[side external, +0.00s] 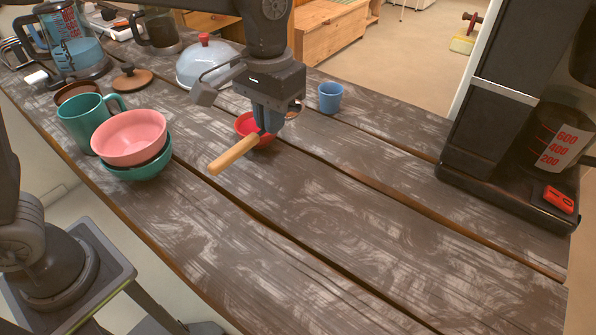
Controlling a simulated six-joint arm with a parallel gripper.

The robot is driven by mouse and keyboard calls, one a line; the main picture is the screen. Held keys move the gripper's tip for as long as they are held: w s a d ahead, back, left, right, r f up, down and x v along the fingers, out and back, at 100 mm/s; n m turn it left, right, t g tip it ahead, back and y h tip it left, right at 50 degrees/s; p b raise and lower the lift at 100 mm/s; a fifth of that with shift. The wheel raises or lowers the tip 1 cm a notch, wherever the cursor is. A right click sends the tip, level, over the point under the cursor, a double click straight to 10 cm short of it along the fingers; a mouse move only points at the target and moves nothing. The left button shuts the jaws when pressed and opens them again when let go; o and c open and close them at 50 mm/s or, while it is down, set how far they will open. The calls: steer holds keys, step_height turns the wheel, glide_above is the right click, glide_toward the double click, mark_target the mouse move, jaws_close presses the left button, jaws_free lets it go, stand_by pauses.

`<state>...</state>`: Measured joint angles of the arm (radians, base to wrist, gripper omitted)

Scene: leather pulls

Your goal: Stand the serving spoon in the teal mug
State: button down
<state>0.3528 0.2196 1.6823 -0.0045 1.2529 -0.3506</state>
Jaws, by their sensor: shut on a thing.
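The serving spoon's pale wooden handle (232,155) slants down to the left from my gripper (268,130). My gripper is shut on the spoon near the upper end of this handle, above the middle of the table. The rest of the spoon is hidden by the fingers or hard to make out. The teal mug (82,112) stands upright at the left, its handle towards the back right. It is well to the left of my gripper. A pink bowl hides part of its front right side.
The pink bowl (130,138) sits in a teal bowl (145,170) beside the mug. A red dish (246,124) lies behind the spoon handle. A blue cup (330,97) and a pale domed lid (203,62) stand farther back. The front right tabletop (370,230) is clear.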

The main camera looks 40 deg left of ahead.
glide_above(301, 183)
step_height(301, 183, down, 4)
steer(key=shift+r, duration=0.1)
steer(key=shift+f, duration=2)
steer(key=shift+f, duration=0.2)
steer(key=c, duration=1.3)
jaws_free()
steer(key=shift+o, duration=0.2)
steer(key=shift+r, duration=0.1)
step_height(301, 183, up, 12)
steer(key=shift+r, duration=0.15)
steer(key=shift+w, duration=0.1)
steer(key=shift+f, duration=4.3)
